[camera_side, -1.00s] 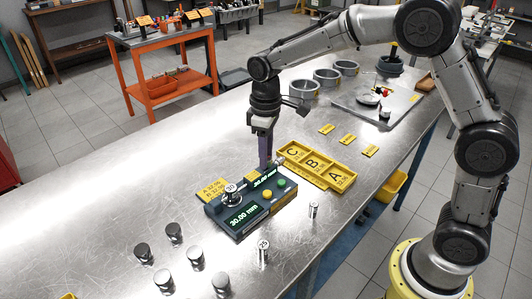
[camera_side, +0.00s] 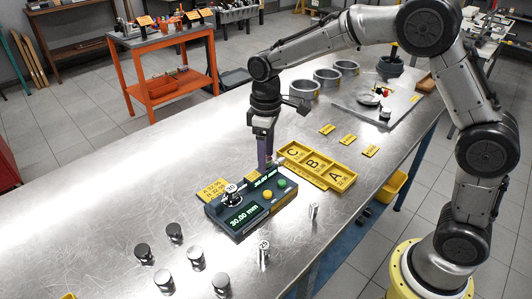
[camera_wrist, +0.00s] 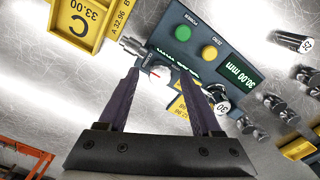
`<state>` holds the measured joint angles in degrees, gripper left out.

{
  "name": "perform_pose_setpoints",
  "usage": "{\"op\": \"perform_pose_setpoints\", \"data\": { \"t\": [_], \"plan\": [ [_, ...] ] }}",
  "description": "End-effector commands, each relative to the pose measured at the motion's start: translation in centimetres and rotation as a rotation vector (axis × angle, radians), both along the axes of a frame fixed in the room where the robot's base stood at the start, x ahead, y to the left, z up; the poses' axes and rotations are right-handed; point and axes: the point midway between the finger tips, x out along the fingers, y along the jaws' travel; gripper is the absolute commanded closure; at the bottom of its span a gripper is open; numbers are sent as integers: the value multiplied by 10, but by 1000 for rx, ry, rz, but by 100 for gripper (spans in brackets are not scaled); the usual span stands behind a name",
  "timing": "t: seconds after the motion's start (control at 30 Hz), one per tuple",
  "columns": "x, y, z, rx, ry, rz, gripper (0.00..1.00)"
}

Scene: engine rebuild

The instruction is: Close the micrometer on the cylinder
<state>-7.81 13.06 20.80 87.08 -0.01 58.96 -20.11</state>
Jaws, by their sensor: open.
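The micrometer (camera_side: 243,222) is a dark box on the bench with a green and a yellow button and a display reading 30.00 mm. It also shows in the wrist view (camera_wrist: 192,52). A metal cylinder marked 30 (camera_side: 232,194) stands upright at its left end; in the wrist view it (camera_wrist: 220,106) is beyond my right finger. My gripper (camera_side: 265,168) points down over the micrometer's far edge. In the wrist view my gripper (camera_wrist: 161,78) is open, with a pale round knob with a red mark (camera_wrist: 155,73) between its fingertips. Contact cannot be told.
A yellow tray (camera_side: 311,154) marked A, B and C lies just behind the micrometer. Several loose cylinders (camera_side: 174,231) stand on the bench at the front. A yellow label (camera_side: 212,187) lies beside the micrometer. Grey rings (camera_side: 327,75) stand further back. The bench's left part is clear.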

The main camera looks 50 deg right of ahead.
Motion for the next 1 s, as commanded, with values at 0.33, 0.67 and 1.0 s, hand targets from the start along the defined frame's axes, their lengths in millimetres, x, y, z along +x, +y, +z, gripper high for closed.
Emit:
{"op": "perform_pose_setpoints", "data": {
  "t": [0.33, 0.67, 1.0],
  "plan": [
    [1, 0, 29, 1, -3, -1, 34],
    [1, 0, 100, 0, -4, 0, 34],
    [0, 0, 136, 0, -1, 0, 34]
  ]
}}
